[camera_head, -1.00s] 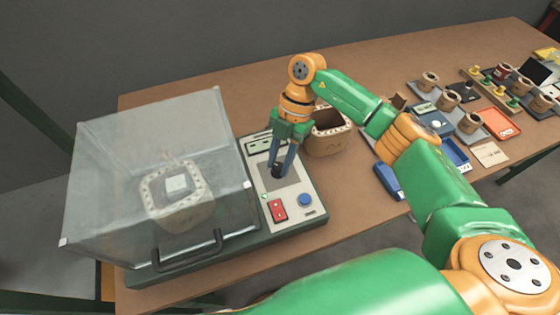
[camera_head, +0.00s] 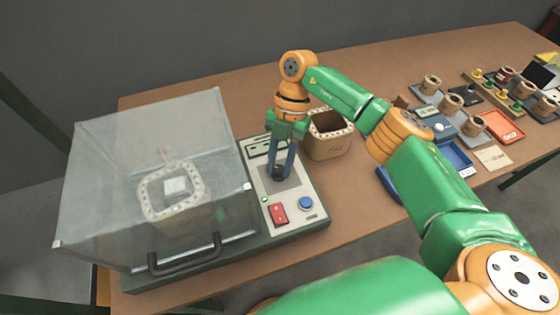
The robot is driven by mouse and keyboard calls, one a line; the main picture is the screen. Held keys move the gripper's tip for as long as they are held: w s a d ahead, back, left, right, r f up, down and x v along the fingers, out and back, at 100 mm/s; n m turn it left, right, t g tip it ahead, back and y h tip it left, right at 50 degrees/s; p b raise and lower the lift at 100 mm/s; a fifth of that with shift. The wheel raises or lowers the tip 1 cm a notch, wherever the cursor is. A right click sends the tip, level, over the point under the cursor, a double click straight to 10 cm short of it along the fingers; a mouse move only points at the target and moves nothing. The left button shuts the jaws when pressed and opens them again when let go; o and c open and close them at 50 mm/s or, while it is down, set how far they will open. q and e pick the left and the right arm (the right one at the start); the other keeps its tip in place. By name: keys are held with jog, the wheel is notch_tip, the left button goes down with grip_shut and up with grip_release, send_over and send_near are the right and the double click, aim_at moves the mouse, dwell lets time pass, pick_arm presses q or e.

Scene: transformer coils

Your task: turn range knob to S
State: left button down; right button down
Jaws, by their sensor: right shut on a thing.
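The range knob (camera_head: 279,174) is a dark round knob on the light control panel (camera_head: 312,203) of the tester, right of the clear box. My right gripper (camera_head: 280,172) points down over the panel and is shut on the knob, with a finger on either side. The knob's pointer and the letters around it are mostly hidden or too small to read. A small display (camera_head: 262,148) sits at the panel's far end. My left gripper is not in view.
A clear box (camera_head: 110,150) with a front handle (camera_head: 185,257) covers a coil (camera_head: 172,205). A red switch (camera_head: 278,213) and a blue button (camera_head: 306,203) sit near the knob. An open coil former (camera_head: 330,146) stands close behind my right gripper. Trays with several coils (camera_head: 432,84) fill the right.

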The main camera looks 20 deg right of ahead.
jog(key=c, duration=0.6)
grip_release()
jog(key=shift+r, duration=0.1)
jog(key=b+v, duration=0.1)
jog(key=v, duration=0.6)
